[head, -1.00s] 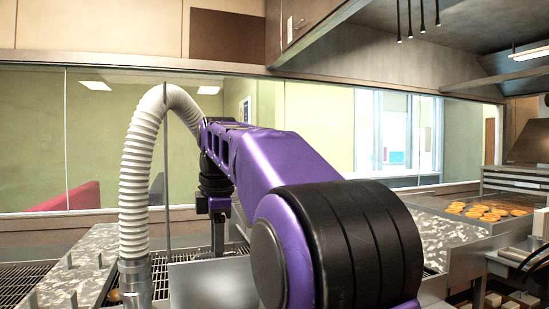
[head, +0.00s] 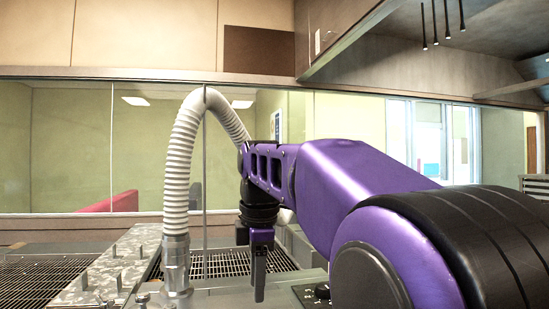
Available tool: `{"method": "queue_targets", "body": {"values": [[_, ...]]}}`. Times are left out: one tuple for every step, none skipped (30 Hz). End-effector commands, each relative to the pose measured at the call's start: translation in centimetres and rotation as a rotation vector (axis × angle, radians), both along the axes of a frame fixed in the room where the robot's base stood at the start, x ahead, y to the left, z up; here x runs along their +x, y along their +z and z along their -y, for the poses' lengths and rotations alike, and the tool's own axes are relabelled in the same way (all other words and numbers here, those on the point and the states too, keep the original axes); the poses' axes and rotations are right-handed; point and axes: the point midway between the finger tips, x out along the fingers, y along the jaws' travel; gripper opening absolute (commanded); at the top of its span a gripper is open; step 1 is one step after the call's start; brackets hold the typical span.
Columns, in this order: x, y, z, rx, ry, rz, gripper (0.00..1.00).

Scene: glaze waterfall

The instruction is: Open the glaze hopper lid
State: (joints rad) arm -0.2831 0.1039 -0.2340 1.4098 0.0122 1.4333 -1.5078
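My gripper (head: 259,282) hangs pointing down at the end of my purple arm, right of the ribbed white hose (head: 178,170). It is seen side-on, with one dark finger clear, so its opening does not show. No object can be made out in it. I cannot clearly pick out the glaze hopper lid. A flat grey metal surface (head: 222,298) lies low in the picture, around and below the gripper. Whether it belongs to the hopper I cannot tell. My arm hides much of the right side.
The hose runs down to a metal coupling (head: 176,265) left of my gripper. A wire grate (head: 218,264) lies behind, another (head: 35,280) at far left. A mottled metal panel with upright pins (head: 108,270) stands left of the hose. A glass window (head: 60,150) spans the back.

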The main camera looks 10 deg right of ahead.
Motion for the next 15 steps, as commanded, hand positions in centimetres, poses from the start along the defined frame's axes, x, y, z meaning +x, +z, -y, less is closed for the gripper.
{"method": "queue_targets", "body": {"values": [[0.0,-1.4,0.0,0.000,0.001,0.001,0.43],[-0.1,-1.7,-0.1,0.000,0.001,0.001,0.43],[-0.2,-2.1,-0.1,0.000,0.002,0.001,0.43],[-0.3,-2.4,-0.1,0.000,0.001,0.000,0.43],[-0.3,-2.7,0.0,0.000,0.001,0.000,0.43],[-0.5,-3.1,0.0,0.000,0.001,0.000,0.43],[-0.5,-3.3,0.0,0.000,0.001,0.000,0.43],[-0.6,-3.6,-0.1,0.000,0.001,0.001,0.43],[-0.7,-4.0,-0.1,0.000,0.001,0.001,0.43],[-0.8,-4.3,-0.1,0.000,0.001,0.001,0.43],[-0.9,-2.6,0.0,0.000,0.000,0.004,0.43],[-1.1,-1.3,0.0,0.000,0.000,0.003,0.43],[-1.2,-0.7,0.0,0.000,0.000,0.004,0.43],[-1.3,-0.2,0.0,0.000,-0.001,0.002,0.43],[-1.4,0.6,0.0,0.000,-0.001,0.003,0.43]]}}
